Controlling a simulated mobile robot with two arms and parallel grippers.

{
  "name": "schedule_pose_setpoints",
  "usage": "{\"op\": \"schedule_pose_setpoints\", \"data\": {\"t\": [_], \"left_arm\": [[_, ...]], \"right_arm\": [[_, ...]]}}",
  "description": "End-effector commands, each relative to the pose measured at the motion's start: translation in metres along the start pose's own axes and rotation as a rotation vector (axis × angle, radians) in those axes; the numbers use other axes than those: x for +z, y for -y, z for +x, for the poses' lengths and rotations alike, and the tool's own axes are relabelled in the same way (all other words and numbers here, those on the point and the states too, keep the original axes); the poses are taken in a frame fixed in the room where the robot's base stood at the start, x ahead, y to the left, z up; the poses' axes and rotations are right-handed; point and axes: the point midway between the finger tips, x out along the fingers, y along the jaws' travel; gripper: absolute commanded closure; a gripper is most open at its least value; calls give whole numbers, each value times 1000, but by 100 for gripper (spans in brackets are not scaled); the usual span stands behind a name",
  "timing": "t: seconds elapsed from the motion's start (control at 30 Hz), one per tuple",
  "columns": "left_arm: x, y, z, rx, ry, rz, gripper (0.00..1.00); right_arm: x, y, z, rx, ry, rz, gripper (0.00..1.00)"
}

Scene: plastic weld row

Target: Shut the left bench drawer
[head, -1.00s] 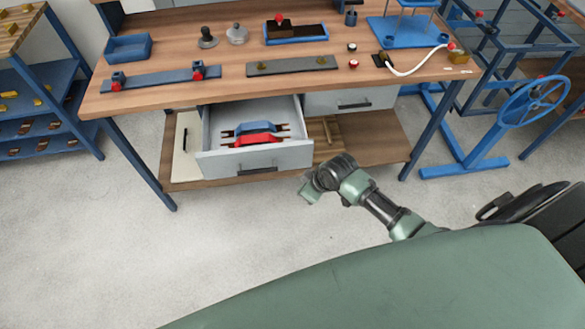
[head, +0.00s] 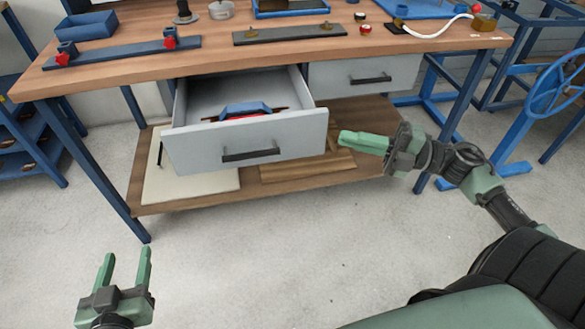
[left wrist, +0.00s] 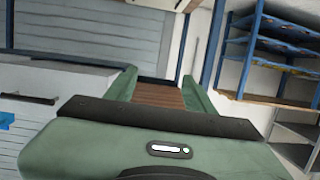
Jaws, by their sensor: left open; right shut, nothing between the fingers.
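The left bench drawer (head: 190,145) is pulled open under the bench top, with a light grey front and a dark bar handle (head: 250,155). A blue-handled tool (head: 246,109) and a red one, mostly hidden by the front, lie inside. My left gripper (head: 127,256) is open and empty, in front of the bench at lower left, apart from the drawer. Its open fingers also show in the left wrist view (left wrist: 158,88). My right gripper (head: 345,139) is shut and empty, just right of the drawer front in the picture; whether it touches cannot be told.
The right bench drawer (head: 350,75) is shut. A wooden lower shelf (head: 205,196) lies below, with blue bench legs (head: 90,165) at the sides. A blue handwheel (head: 556,85) stands at right. The floor (head: 250,250) in front is clear.

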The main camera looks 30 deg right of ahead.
Motion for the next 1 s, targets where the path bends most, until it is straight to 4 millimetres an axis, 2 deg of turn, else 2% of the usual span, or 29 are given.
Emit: {"op": "schedule_pose_setpoints", "data": {"t": [0.03,0.13,0.27,0.47,0.77,1.0], "left_arm": [[-5,0,-4,0,-36,0,46],[-22,-1,-13,1,-77,0,46],[-35,-1,-17,2,-113,-1,46],[-61,-5,-18,11,-251,-2,46],[-117,-12,-37,29,-567,-10,46],[-150,-17,-63,41,-791,-18,46]], "right_arm": [[-11,17,-5,-40,-57,-24,100],[-26,25,-10,-90,-130,-49,100],[-33,27,-8,-110,-161,-59,100],[-38,30,21,-108,-164,-61,100],[-48,36,86,-105,-162,-63,100],[-23,36,97,-106,-157,-59,100]]}}
